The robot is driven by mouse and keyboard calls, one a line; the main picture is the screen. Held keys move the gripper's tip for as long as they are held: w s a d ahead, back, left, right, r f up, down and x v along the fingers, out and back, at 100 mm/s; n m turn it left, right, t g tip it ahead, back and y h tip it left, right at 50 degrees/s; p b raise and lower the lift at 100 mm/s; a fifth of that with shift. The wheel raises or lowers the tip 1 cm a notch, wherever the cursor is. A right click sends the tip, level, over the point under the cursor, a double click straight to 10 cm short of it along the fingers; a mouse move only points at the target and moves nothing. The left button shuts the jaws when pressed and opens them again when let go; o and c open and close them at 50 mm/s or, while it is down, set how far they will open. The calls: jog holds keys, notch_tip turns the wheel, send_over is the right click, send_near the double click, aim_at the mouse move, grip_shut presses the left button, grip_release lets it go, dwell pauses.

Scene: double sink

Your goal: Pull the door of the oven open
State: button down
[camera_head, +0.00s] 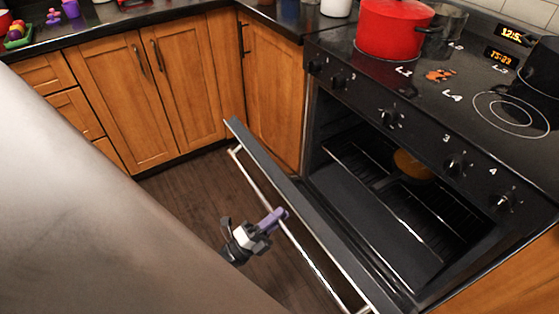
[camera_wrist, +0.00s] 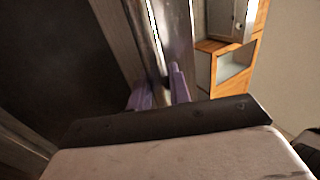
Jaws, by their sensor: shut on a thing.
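The black oven (camera_head: 400,118) stands at the right in the head view. Its door (camera_head: 315,225) is partly open, tilted down and outward, and the dark inside with racks shows. A long metal handle bar (camera_head: 250,178) runs along the door's outer side. My gripper (camera_head: 278,216), with purple fingers, is at the middle of the handle. In the wrist view the purple fingers (camera_wrist: 164,92) are on either side of the metal handle bar (camera_wrist: 152,35), shut on it. Part of the bar behind the fingers is hidden.
A red pot (camera_head: 392,28) sits on the stovetop. A round orange-brown item (camera_head: 412,164) is inside the oven. Wooden cabinets (camera_head: 160,90) line the back left. Bare dark floor (camera_head: 190,195) lies in front of the door and cabinets.

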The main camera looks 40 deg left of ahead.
jog(key=c, duration=1.3)
grip_release()
